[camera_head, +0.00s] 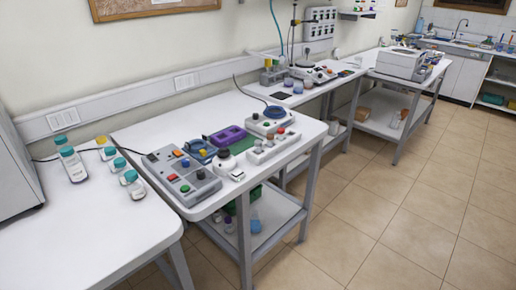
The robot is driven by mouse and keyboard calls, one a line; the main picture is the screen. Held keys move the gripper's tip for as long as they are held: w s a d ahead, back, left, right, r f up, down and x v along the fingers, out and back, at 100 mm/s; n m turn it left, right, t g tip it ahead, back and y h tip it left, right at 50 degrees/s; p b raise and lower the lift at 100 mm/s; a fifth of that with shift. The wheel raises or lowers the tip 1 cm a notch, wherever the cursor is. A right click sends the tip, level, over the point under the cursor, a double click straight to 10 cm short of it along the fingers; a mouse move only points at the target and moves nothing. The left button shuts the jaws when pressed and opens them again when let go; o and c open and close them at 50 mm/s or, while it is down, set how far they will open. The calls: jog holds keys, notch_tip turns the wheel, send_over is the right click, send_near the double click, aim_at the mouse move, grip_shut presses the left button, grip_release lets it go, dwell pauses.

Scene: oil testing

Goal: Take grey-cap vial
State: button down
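I cannot make out a grey-cap vial for certain. Several clear vials stand on the left white table; most have teal caps, such as the vial at the front right (134,188) and the larger one (75,170) at the left. A yellow-capped vial (106,150) stands behind them. Small jars (298,87) with dull caps stand on the table farther back, too small to tell their cap colours. My gripper is not in view.
The middle table (225,105) holds control boxes (180,178) with coloured buttons and a purple tray (228,136). A large grey device (15,165) stands at the left edge. The left table's front is clear. Tiled floor (370,220) lies open at the right.

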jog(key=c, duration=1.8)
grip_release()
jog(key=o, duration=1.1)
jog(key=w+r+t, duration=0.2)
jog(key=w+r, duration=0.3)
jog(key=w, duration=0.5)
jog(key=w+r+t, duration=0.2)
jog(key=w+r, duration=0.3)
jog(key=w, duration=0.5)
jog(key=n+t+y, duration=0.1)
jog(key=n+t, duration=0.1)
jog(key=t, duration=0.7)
send_near(259, 142)
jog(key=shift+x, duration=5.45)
